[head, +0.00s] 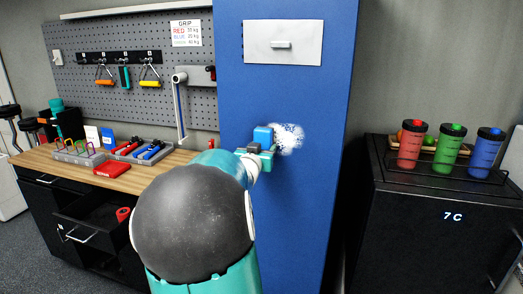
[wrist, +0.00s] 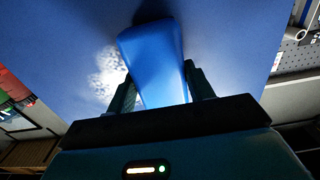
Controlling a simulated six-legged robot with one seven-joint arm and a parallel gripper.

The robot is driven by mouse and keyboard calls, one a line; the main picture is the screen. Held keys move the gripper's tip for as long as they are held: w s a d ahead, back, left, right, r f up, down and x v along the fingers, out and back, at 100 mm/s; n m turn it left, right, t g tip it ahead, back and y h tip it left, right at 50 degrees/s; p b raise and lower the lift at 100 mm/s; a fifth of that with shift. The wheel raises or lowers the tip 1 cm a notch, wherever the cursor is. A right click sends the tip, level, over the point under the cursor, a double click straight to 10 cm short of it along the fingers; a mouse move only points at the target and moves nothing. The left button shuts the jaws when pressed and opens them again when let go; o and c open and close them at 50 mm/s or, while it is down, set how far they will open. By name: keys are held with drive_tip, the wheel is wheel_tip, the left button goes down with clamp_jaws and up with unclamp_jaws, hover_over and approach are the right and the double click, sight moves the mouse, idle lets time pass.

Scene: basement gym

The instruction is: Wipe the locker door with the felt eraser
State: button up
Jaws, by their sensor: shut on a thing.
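The blue locker door (head: 290,207) stands upright in the middle of the head view and fills the top of the wrist view (wrist: 220,30). A white smudge (head: 289,138) is on the door, patchy and with speckled blue showing through; it also shows in the wrist view (wrist: 108,75), left of the eraser. My gripper (head: 258,152) is shut on the blue felt eraser (wrist: 155,62), which lies between the two dark fingers in the wrist view. In the head view the eraser (head: 263,136) is at the smudge's left edge, at the door. I cannot tell whether it touches.
A white panel with a small handle (head: 282,43) is higher on the door. A wooden workbench (head: 150,179) with tool trays and an open drawer (head: 90,228) is at left. A black fridge (head: 430,220) with several shaker bottles stands at right.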

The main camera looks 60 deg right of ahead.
drive_tip(key=shift+d, duration=0.5)
drive_tip(key=shift+s+d, duration=0.15)
drive_tip(key=shift+s, duration=1.8)
drive_tip(key=shift+s+d, duration=0.25)
drive_tip(key=shift+s, duration=0.75)
drive_tip(key=shift+s+d, duration=0.2)
drive_tip(key=shift+s, duration=0.8)
